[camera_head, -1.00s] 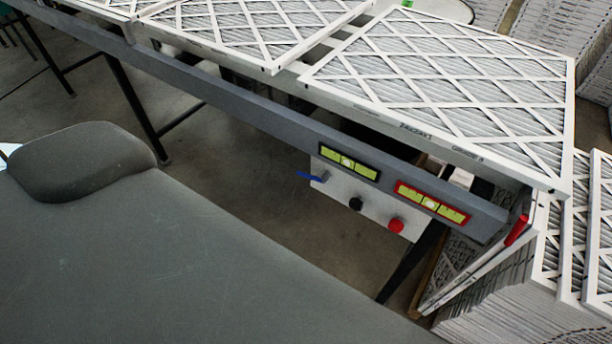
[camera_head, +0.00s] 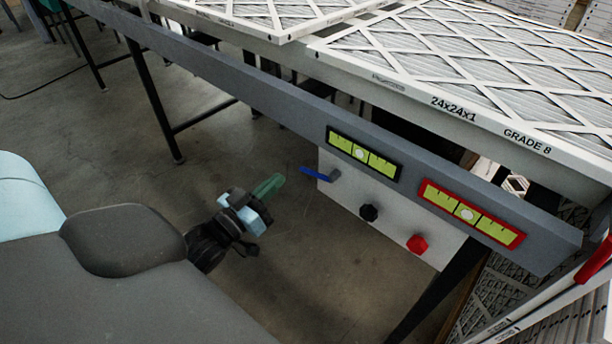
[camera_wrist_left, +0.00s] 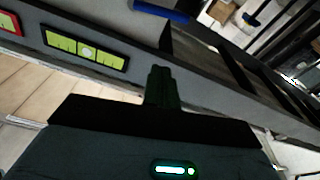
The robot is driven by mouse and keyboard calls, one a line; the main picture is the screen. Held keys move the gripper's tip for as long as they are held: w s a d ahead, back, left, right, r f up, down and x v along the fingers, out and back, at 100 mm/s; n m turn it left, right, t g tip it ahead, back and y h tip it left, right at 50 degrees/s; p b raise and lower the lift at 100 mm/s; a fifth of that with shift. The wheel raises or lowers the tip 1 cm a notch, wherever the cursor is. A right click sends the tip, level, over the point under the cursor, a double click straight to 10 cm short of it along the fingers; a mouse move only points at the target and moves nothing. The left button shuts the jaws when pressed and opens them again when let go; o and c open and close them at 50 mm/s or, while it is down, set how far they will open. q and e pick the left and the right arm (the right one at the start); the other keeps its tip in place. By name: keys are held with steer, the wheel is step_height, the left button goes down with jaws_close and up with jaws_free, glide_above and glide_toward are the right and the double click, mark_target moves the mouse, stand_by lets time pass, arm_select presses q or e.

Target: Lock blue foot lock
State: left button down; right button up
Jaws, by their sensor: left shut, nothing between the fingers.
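The blue foot lock (camera_head: 319,174) is a small blue lever on the left part of a white panel (camera_head: 345,215) under the grey table rail. It also shows at the top of the left wrist view (camera_wrist_left: 160,11). My left gripper (camera_head: 270,185), with green fingertips, is a short way left of the lever and apart from it in the head view. Its fingers are together with nothing between them. In the left wrist view the gripper (camera_wrist_left: 162,75) points up toward the rail, below the lever. My right gripper is not in view.
A black knob (camera_head: 369,212) and a red knob (camera_head: 417,243) sit right of the lever. Black-framed (camera_head: 363,155) and red-framed (camera_head: 470,213) levels are on the rail (camera_head: 260,105). White boxed filters (camera_head: 480,60) lie above. The floor left of the panel is clear.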

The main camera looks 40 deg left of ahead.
arm_select(q)
steer(key=shift+r, duration=0.1)
steer(key=shift+w, duration=0.2)
steer(key=r, duration=0.1)
glide_above(304, 171)
steer(key=shift+s+d+f+b, duration=0.1)
steer(key=shift+s+d+f, duration=0.15)
steer(key=shift+f, duration=0.35)
steer(key=shift+s+d+f+b, duration=0.1)
steer(key=shift+s+f+b, duration=0.1)
steer(key=shift+f, duration=0.4)
steer(key=shift+s+d+f+b, duration=0.1)
steer(key=shift+s+d+f, duration=0.15)
steer(key=shift+f, duration=0.35)
